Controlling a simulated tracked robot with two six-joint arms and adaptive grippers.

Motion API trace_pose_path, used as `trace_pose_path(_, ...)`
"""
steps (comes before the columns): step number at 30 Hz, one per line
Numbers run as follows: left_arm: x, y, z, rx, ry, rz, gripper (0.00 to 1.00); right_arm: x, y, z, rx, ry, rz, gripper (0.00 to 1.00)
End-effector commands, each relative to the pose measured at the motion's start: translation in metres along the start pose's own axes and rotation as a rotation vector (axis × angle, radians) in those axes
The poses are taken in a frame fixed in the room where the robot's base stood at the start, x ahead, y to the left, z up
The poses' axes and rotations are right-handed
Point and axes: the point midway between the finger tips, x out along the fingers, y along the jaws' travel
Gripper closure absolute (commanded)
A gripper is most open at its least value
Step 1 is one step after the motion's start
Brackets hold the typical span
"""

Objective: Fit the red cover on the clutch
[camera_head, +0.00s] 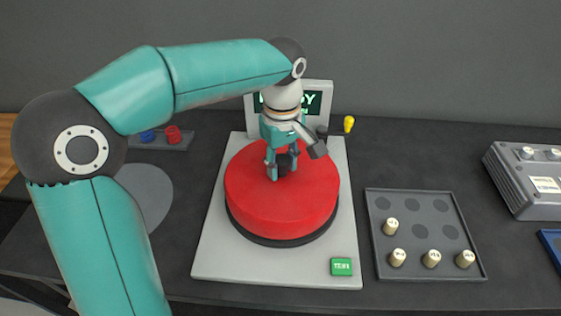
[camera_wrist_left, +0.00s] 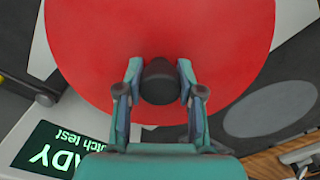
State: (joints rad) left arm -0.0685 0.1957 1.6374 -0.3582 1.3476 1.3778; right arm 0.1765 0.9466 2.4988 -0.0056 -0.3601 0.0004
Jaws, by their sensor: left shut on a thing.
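The red cover (camera_head: 270,205) is a wide round drum with a black knob on its top. It sits over a dark round base (camera_head: 265,240) on the light grey plate of the test stand (camera_head: 215,260). The clutch itself is hidden. My left gripper (camera_head: 283,170) reaches down from above and is shut on the black knob. In the left wrist view the two fingers stand on either side of the knob (camera_wrist_left: 160,82), with the red cover (camera_wrist_left: 170,30) beneath. My right gripper is not in view.
A screen (camera_head: 318,100) stands behind the cover, partly hidden by my arm. A green button (camera_head: 341,266) is at the plate's front right. A dark tray (camera_head: 430,270) with several pale pegs lies to the right. A grey disc (camera_head: 152,195) lies left. A grey box (camera_head: 525,185) stands far right.

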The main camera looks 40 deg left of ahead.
Motion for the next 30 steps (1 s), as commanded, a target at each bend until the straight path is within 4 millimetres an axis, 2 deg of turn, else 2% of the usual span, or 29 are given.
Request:
trace_pose_path(13,0.0115,0.0,-0.0001,0.0,0.0,0.001,1.0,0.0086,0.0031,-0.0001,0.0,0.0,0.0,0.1)
trace_pose_path(14,0.0112,0.0,-0.0001,0.0,0.0,0.001,0.61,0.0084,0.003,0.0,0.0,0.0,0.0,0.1)
trace_pose_path(18,0.0105,0.0,-0.0001,0.0,0.0,0.001,0.38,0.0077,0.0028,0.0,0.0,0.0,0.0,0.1)
trace_pose_path(19,0.0105,0.0,-0.0001,0.0,0.0,0.001,0.34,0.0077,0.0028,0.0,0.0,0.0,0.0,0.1)
trace_pose_path(26,0.0115,-0.0003,0.0001,0.0,0.0,-0.002,0.32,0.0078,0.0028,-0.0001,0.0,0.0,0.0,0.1)
trace_pose_path(29,0.0115,-0.0003,0.0001,0.0,0.0,-0.002,0.15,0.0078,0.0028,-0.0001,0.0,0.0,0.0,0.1)
trace_pose_path(30,0.0114,-0.0003,0.0001,0.0,0.0,-0.001,0.13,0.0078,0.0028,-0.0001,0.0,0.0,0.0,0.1)
